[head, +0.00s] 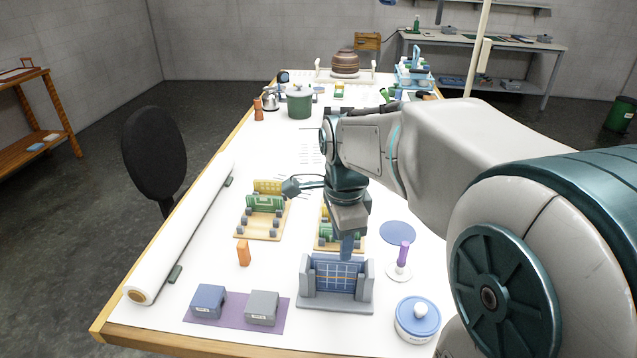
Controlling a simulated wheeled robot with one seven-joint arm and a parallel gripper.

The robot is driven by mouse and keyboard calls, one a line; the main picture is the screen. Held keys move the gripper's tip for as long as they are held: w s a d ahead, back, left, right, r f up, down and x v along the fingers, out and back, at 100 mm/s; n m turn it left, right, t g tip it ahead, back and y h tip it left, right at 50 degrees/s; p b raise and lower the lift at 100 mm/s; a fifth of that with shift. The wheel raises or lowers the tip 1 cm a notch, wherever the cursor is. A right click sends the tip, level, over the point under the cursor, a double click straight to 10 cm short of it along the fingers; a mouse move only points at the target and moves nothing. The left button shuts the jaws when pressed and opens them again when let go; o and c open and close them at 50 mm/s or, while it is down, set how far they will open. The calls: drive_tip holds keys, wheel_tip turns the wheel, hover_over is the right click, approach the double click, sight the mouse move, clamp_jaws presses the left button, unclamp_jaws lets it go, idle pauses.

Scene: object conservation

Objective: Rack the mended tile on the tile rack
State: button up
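A blue tile crossed by yellow lines (338,274), which looks like the mended tile, stands upright in a grey holder with two side posts (308,287) at the front of the table. My gripper (347,252) points down at the tile's top edge, right of its middle. Its fingers overlap in this view, so I cannot tell whether they grip the tile. A wooden rack with upright green and yellow pieces (263,208) stands behind and to the left. A similar rack (325,243) is partly hidden behind my gripper. I cannot tell which is the tile rack.
A purple mat (232,324) with two small boxes lies front left. An orange block (243,253) stands behind it. A blue-lidded round container (417,318), a purple rod on a white base (402,258) and a blue disc (397,232) are right. A long white roll (190,232) lies along the left edge.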

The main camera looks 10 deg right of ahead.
sight(338, 257)
drive_tip(key=w+m, duration=0.1)
drive_tip(key=m, duration=0.1)
drive_tip(key=w+r+m+p, duration=0.1)
drive_tip(key=shift+w+d+r+m+g, duration=0.1)
drive_tip(key=shift+w+r+m+g, duration=0.1)
drive_tip(key=shift+w+m+g, duration=0.15)
wheel_tip(338, 257, down, 11)
drive_tip(key=b, duration=0.8)
drive_tip(key=shift+s+b, duration=0.15)
drive_tip(key=shift+b, duration=0.15)
clamp_jaws()
drive_tip(key=shift+r, duration=0.1)
